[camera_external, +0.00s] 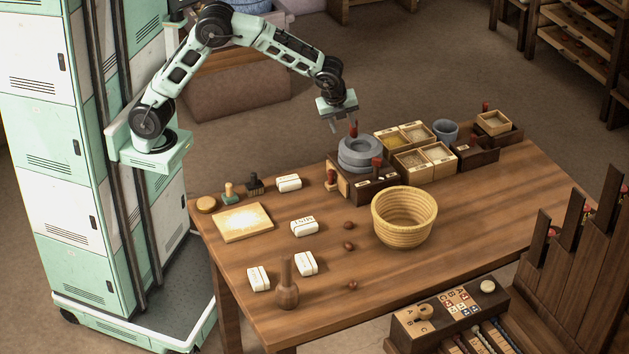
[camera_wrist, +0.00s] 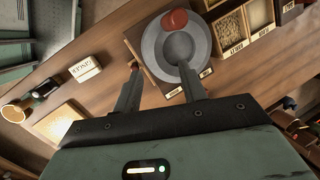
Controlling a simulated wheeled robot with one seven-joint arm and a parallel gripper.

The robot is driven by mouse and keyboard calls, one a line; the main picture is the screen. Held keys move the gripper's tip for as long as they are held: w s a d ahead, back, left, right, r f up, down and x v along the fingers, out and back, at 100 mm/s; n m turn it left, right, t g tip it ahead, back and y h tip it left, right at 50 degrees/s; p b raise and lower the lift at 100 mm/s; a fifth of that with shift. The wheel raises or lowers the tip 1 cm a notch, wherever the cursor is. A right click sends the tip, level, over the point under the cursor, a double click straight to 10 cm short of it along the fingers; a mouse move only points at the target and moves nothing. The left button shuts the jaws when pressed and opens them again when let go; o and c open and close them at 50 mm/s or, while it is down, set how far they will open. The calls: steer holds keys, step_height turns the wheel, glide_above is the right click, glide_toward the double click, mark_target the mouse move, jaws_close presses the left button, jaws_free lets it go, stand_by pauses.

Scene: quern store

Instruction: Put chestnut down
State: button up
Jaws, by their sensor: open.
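Several small brown chestnuts show in the external view: one (camera_external: 348,225) and another (camera_external: 348,246) lie left of the woven basket, and a third (camera_external: 352,285) lies nearer the table's front edge. My gripper (camera_external: 341,121) is open above the grey stone quern (camera_external: 360,154), at the far side of the table. In the wrist view my gripper (camera_wrist: 162,80) has its two fingers apart with nothing between them. The quern (camera_wrist: 155,48) lies just beyond the fingertips, with its red-topped handle (camera_wrist: 174,20) and a dark central hollow. I see no chestnut in the wrist view.
The woven basket (camera_external: 404,232) stands mid-table. Open boxes of grain (camera_external: 425,158) and a grey pot (camera_external: 446,130) stand right of the quern. White packets (camera_external: 304,227), a board (camera_external: 243,222) and a brown bottle-shaped object (camera_external: 287,290) occupy the left. The right front tabletop is clear.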

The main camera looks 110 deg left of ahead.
steer(key=s+a+n+g+h, duration=0.1)
steer(key=s+a+n, duration=0.1)
steer(key=s+n, duration=0.65)
steer(key=s+a+n, duration=0.2)
steer(key=s+n, duration=0.1)
steer(key=s, duration=1.1)
steer(key=s+d+f+n+h, duration=0.1)
steer(key=s+d+n, duration=0.1)
steer(key=s+n, duration=0.2)
steer(key=s+d+f+n, duration=0.1)
steer(key=s+n, duration=0.3)
steer(key=s, duration=0.5)
steer(key=shift+s+d+h, duration=0.2)
steer(key=shift+d+h, duration=0.2)
steer(key=shift+d, duration=0.5)
steer(key=shift+o, duration=0.8)
step_height(320, 180, up, 8)
steer(key=p, duration=0.7)
steer(key=shift+f+p, duration=0.15)
steer(key=shift+p, duration=0.15)
steer(key=shift+f, duration=0.2)
